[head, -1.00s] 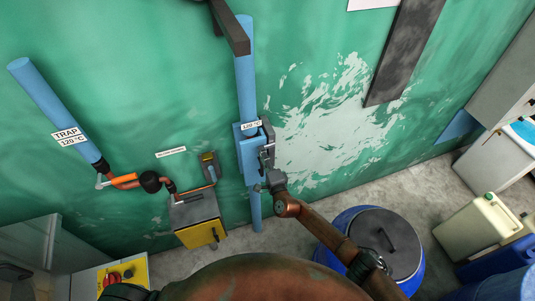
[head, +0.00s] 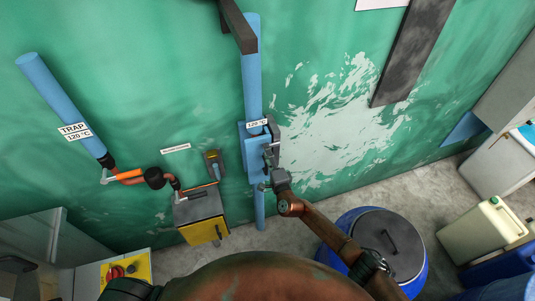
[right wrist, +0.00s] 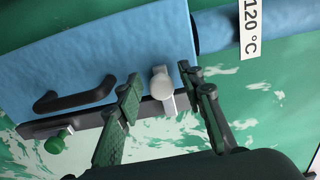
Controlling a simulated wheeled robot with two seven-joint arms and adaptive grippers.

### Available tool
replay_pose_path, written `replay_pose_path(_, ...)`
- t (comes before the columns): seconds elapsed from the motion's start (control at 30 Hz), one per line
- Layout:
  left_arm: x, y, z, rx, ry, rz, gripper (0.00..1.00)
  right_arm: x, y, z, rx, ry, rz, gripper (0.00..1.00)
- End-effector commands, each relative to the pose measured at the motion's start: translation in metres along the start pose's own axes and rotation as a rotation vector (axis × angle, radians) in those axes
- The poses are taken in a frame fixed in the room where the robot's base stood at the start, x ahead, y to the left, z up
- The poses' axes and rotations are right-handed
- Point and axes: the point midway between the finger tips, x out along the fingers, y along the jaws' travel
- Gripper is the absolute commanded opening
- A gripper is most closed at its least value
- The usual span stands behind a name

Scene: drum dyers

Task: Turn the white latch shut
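The white latch (right wrist: 162,85) is a pale round knob on a short flat plate at the edge of a blue box (right wrist: 95,55) in the right wrist view. My right gripper (right wrist: 165,100) is open, with one dark green finger on each side of the latch. I cannot tell whether either finger touches it. In the head view the blue box (head: 250,160) is on the blue wall pipe, and my right gripper (head: 270,165) is at its right side, hiding much of the latch. My left gripper is not in view.
A black handle (right wrist: 75,95) and a green knob (right wrist: 58,141) are beside the latch. A yellow-fronted box (head: 203,218) is left of the blue box. A lidded blue drum (head: 385,243) stands below my right arm. A dark bar (head: 238,25) juts out above.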

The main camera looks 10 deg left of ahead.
Motion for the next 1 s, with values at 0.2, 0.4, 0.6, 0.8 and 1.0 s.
replay_pose_path(0.2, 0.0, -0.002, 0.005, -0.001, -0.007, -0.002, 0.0, -0.011, 0.002, 0.0, 0.003, 0.001, 0.001, 0.35)
replay_pose_path(0.4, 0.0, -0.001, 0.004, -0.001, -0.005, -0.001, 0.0, -0.044, 0.002, 0.0, 0.006, 0.001, 0.002, 0.35)
replay_pose_path(0.6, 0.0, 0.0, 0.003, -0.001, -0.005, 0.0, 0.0, -0.085, 0.002, 0.0, 0.003, 0.001, 0.002, 0.35)
replay_pose_path(0.8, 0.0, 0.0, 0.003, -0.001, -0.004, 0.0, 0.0, -0.112, 0.001, 0.0, 0.001, 0.0, 0.0, 0.35)
replay_pose_path(1.0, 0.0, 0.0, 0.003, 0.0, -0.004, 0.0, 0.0, -0.121, 0.0, 0.0, -0.001, 0.0, 0.0, 0.35)
